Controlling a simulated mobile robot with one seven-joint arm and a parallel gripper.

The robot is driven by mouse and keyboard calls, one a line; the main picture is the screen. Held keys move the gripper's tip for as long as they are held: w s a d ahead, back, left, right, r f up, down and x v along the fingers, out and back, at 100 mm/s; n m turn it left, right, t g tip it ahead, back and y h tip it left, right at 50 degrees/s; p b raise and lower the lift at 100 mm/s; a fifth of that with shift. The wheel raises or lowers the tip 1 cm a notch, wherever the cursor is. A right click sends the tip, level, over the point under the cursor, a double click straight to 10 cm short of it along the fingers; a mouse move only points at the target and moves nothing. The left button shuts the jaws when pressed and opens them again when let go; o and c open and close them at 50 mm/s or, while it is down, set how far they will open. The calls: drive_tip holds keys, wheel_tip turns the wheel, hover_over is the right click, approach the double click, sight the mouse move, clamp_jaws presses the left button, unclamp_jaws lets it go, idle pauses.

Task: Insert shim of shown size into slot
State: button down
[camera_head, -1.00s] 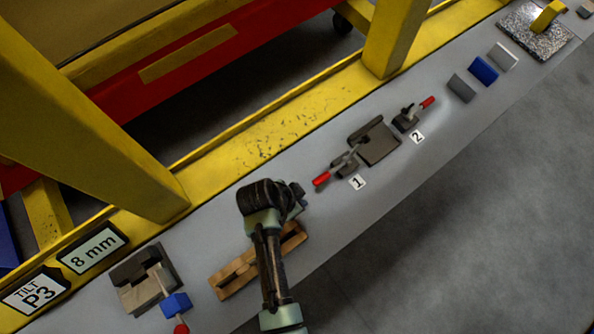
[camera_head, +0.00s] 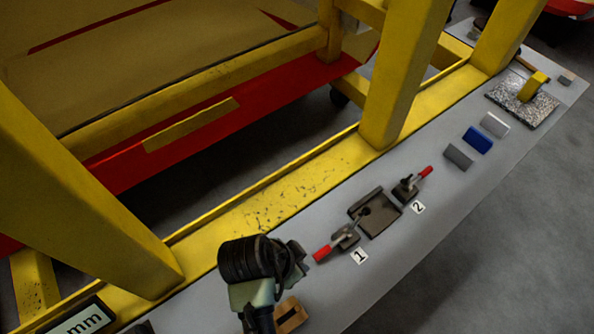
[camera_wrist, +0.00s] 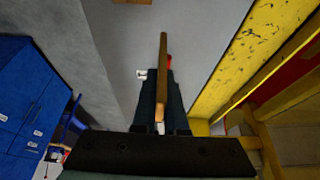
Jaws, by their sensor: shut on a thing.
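My gripper (camera_wrist: 161,80) is shut on a thin wooden shim (camera_wrist: 163,52) in the wrist view. The shim stands edge-on between the dark fingers and reaches out past their tips. In the head view my wrist (camera_head: 262,260) is above the bench at lower centre; the fingers and shim are hidden there. A sign (camera_head: 82,319) at the lower left shows only "mm"; its number is cut off. A dark fixture (camera_head: 379,226) with a raised rim lies on the bench, right of my wrist. I cannot tell which opening is the slot.
Red-handled clamps stand beside label 1 (camera_head: 359,256) and label 2 (camera_head: 418,208). A wooden rack (camera_head: 290,316) lies partly under my arm. Grey, blue (camera_head: 477,140) and white blocks lie farther right. A yellow post (camera_head: 405,75) rises behind the bench.

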drive_tip(key=f+n+y+b, duration=0.1)
drive_tip(key=f+n+b, duration=0.1)
drive_tip(key=n, duration=0.1)
drive_tip(key=f+n+t+y+b, duration=0.1)
drive_tip(key=n+b, duration=0.1)
drive_tip(key=n, duration=0.2)
drive_tip(key=w+f+n+y+b, duration=0.1)
drive_tip(key=f+n+b, duration=0.1)
drive_tip(key=n, duration=0.1)
drive_tip(key=shift+w+a+f+t+y+b, duration=0.1)
drive_tip(key=shift+a+f+t+y+b, duration=0.2)
drive_tip(key=shift+t+b, duration=0.1)
drive_tip(key=shift+a+n, duration=0.1)
drive_tip(key=shift+n, duration=0.3)
drive_tip(key=shift+a, duration=0.1)
